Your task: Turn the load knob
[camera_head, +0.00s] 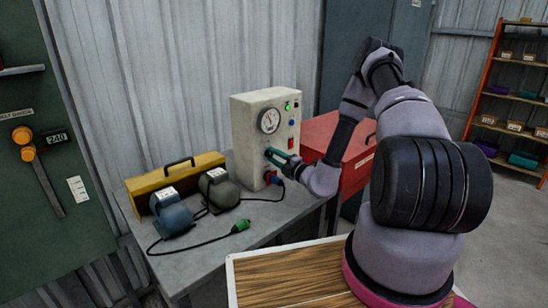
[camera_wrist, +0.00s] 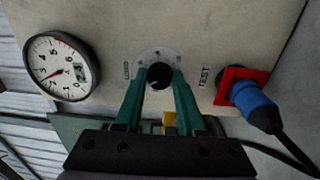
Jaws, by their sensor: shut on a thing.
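The load knob (camera_wrist: 160,77) is a small black knob on a pale round dial plate, on the front of the cream test box (camera_head: 251,106). In the wrist view, lettering stands on both sides of it, with "TEST" readable on the right. My gripper (camera_wrist: 160,80) has its two green fingers on either side of the knob, shut on it. In the head view my gripper (camera_head: 278,156) reaches the box front from the right, and its fingers hide the knob there.
A gauge (camera_wrist: 61,66) sits left of the knob. A blue plug (camera_wrist: 252,104) is in a red socket (camera_wrist: 236,76) to its right. Two motor-like units (camera_head: 219,189) and a yellow toolbox (camera_head: 172,180) stand on the bench, with a green connector (camera_head: 240,226) and cables. A red box (camera_head: 352,154) stands right.

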